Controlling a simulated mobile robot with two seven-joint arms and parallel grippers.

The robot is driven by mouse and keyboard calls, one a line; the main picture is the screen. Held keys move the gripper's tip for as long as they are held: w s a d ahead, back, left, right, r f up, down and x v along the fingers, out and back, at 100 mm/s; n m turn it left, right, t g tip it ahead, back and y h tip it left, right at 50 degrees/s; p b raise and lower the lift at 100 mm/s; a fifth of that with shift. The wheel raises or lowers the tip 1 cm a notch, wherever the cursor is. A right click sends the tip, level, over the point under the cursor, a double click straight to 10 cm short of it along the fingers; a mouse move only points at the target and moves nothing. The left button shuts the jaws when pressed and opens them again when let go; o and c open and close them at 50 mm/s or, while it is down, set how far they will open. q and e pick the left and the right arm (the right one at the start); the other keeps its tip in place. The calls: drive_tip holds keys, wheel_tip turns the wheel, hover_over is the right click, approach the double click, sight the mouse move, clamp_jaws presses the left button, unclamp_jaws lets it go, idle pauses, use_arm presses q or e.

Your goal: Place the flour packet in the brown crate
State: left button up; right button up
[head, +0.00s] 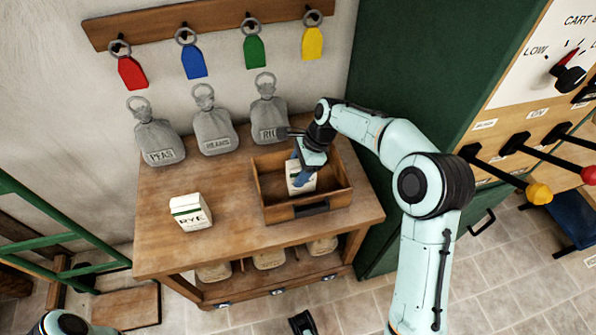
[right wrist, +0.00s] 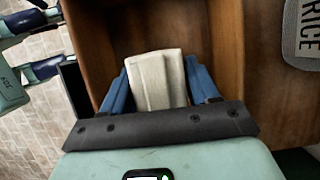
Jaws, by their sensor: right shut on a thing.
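The brown crate (head: 279,214) is an open wooden box on the right part of the wooden bench. My right gripper (head: 302,172) reaches down into it. Its blue fingers are shut on a white packet (head: 301,187), taken to be the flour packet, whose label is mostly covered. In the right wrist view, the packet (right wrist: 157,80) is between the two fingers, with the crate's brown wood (right wrist: 226,50) around it. I cannot tell whether the packet touches the crate floor.
A white packet marked RYE (head: 190,212) stands on the bench (head: 150,240) left of the crate. Grey sacks (head: 158,142) line the back, under a peg rail (head: 200,22) with coloured tags. A dark green cabinet (head: 420,70) stands at the right. The bench front-left is clear.

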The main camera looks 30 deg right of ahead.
drive_tip(key=shift+f, duration=0.2)
drive_tip(key=shift+f, duration=0.1)
drive_tip(key=o, duration=1.4)
drive_tip(key=p+v, duration=0.2)
drive_tip(key=v, duration=0.9)
drive_tip(key=shift+s+d+r, duration=0.1)
drive_tip(key=shift+d+r, duration=0.15)
drive_tip(key=shift+r, duration=0.3)
